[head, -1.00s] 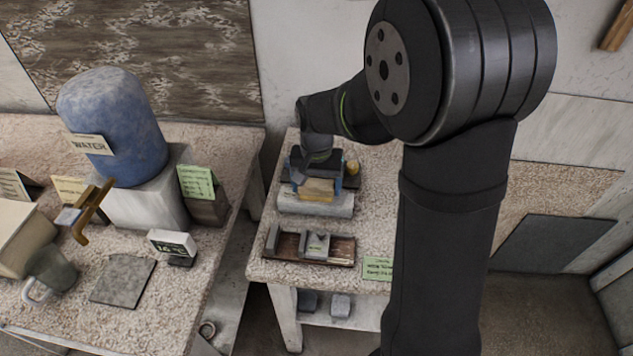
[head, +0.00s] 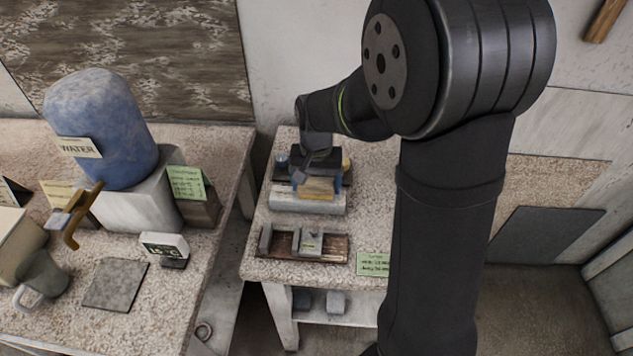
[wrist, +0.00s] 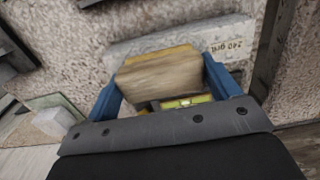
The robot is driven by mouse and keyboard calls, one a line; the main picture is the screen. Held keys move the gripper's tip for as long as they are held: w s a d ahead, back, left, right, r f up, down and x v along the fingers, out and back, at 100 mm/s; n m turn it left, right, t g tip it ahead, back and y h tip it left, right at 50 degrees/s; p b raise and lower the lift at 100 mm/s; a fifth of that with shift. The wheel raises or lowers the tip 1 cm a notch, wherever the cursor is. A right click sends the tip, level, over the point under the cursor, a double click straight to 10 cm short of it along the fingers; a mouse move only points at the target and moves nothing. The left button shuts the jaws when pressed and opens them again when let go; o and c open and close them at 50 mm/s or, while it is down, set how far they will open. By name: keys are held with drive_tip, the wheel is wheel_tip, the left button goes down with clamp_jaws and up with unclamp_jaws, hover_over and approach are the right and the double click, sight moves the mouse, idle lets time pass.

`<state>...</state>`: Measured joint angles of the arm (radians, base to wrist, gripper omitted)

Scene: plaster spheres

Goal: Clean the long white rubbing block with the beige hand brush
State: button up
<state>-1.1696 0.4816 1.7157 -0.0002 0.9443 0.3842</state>
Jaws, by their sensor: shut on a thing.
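The long white rubbing block (head: 290,203) lies on the right-hand worktop; its pale face, lettered "240 grit", shows in the wrist view (wrist: 228,50). My gripper (head: 318,184) is shut on the beige hand brush (head: 319,188), over the right half of the block. In the wrist view my gripper's blue fingers (wrist: 163,88) flank the brush (wrist: 160,74), which covers part of the block. Whether the brush touches the block is hard to tell. A small yellow piece (wrist: 186,102) shows between the fingers behind the brush.
A brown tray with grey pieces (head: 281,253) sits in front of the block, with a green card (head: 373,263) to its right. A dark tray with small things is partly hidden behind my gripper. The left table holds a blue water jug (head: 100,130) and a mug (head: 42,278).

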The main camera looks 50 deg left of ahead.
drive_tip(key=shift+s+a, duration=1.45)
drive_tip(key=shift+w+d, duration=0.1)
drive_tip(key=shift+w+d, duration=1.5)
drive_tip(key=shift+s+a, duration=1.6)
drive_tip(key=shift+w+r, duration=0.1)
